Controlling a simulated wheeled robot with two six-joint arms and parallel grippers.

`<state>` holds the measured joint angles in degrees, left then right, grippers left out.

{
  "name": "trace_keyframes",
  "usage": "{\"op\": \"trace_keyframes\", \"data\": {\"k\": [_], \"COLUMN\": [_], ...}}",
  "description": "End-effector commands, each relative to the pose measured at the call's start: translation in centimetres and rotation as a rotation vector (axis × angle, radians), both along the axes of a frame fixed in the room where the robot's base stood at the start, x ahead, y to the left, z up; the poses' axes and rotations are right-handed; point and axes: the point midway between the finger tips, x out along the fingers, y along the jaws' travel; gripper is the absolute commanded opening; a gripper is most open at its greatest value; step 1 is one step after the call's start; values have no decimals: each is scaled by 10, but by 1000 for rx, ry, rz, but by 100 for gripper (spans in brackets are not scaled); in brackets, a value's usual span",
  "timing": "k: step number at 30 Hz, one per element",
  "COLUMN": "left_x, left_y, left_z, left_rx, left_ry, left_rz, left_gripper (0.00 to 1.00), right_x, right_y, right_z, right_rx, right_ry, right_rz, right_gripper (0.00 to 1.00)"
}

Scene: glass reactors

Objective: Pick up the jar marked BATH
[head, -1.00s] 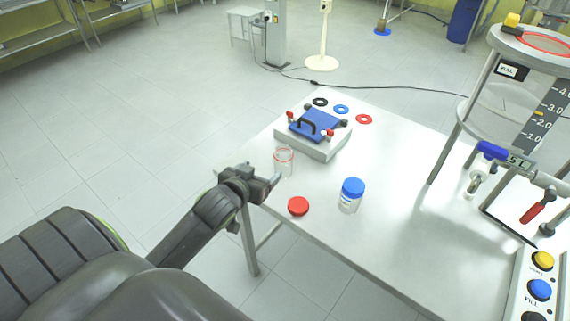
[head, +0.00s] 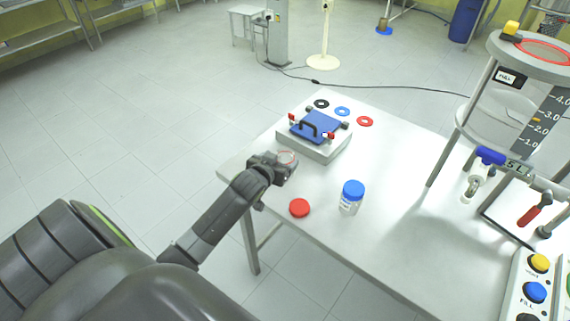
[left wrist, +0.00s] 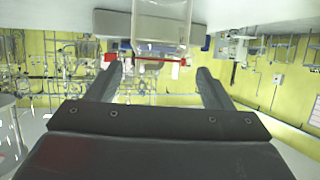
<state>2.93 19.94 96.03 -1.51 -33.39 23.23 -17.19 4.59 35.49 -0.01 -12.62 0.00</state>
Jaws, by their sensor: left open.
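My left gripper (head: 284,168) is at the clear, open jar with a red rim (head: 288,156) on the table's left part. The gripper hides most of that jar in the head view. In the left wrist view the open gripper (left wrist: 160,68) has its two fingers apart, and the clear jar (left wrist: 160,22) shows upside down at the top, ahead of the fingertips and between their lines. I see no grip on it. A second clear jar with a blue lid (head: 352,196) stands upright to the right. Its label is too small to read, and no BATH mark is legible.
A red lid (head: 299,208) lies near the table's front edge. A grey box with a blue, handled top (head: 316,128) stands behind the gripper. Black, blue and red rings lie beyond it. A reactor stand (head: 450,140) and button panel (head: 530,290) are at right. Mid-table is clear.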

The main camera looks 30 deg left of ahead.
Motion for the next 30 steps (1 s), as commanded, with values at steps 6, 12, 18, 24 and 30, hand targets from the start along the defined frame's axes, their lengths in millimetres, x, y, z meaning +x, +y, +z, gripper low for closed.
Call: {"op": "trace_keyframes", "data": {"k": [6,12,18,24,30], "left_x": [24,34,35,35,35], "left_y": [1,3,3,3,3], "left_z": [-7,-12,-13,-13,-13], "left_rx": [-1,-1,-1,-1,-1], "left_ry": [1,0,1,1,1], "left_rz": [0,-1,-1,-1,-1], "left_gripper": [74,74,74,56,30], "right_x": [0,1,1,1,1], "right_y": [-1,-1,-1,-1,-1], "right_z": [10,11,11,11,11], "right_rx": [-1,-1,-1,-1,-1], "right_ry": [-1,-1,-2,-2,-2], "right_rz": [0,0,0,0,0], "right_gripper": [83,83,83,83,83]}}
